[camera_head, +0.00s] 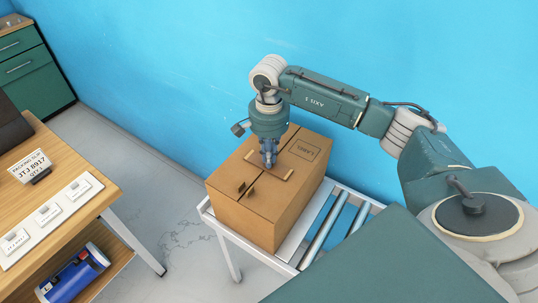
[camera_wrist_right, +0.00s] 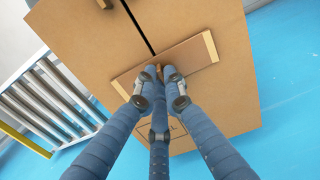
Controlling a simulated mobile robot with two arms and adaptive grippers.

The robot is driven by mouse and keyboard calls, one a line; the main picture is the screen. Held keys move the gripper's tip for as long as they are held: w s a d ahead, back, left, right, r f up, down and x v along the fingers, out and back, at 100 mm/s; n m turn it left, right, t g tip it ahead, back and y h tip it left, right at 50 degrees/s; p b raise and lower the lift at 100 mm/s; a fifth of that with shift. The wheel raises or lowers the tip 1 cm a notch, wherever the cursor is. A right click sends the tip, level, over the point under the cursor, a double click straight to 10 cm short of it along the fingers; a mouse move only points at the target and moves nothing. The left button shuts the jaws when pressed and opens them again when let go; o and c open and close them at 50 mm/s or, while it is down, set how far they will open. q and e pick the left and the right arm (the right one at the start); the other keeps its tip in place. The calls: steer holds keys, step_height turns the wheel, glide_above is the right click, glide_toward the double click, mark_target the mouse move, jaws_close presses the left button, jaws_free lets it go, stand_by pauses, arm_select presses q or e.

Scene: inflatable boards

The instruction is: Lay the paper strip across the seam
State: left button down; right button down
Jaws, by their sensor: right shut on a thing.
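A closed cardboard box (camera_head: 235,212) stands on a roller conveyor, and its top seam shows as a dark line between the flaps. A brown paper strip (camera_wrist_right: 192,54) with paler ends lies across that seam at the box top in the right wrist view. It also shows in the head view (camera_head: 283,174). My right gripper (camera_head: 269,163) points down over the middle of the box. Its blue fingers (camera_wrist_right: 160,73) are shut on the strip's middle, hiding part of it and of the seam. I cannot tell whether the strip touches the cardboard everywhere. My left gripper is out of view.
The conveyor's rollers (camera_head: 329,222) lie bare to the right of the box. A wooden table (camera_head: 95,205) at the left holds a packing slip sign (camera_head: 29,166) and several white cards. A blue roll (camera_head: 75,275) lies on its lower shelf. The blue wall is close behind.

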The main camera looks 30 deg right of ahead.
steer(key=shift+f, duration=0.1)
steer(key=c, duration=1.8)
jaws_free()
steer(key=shift+c, duration=0.2)
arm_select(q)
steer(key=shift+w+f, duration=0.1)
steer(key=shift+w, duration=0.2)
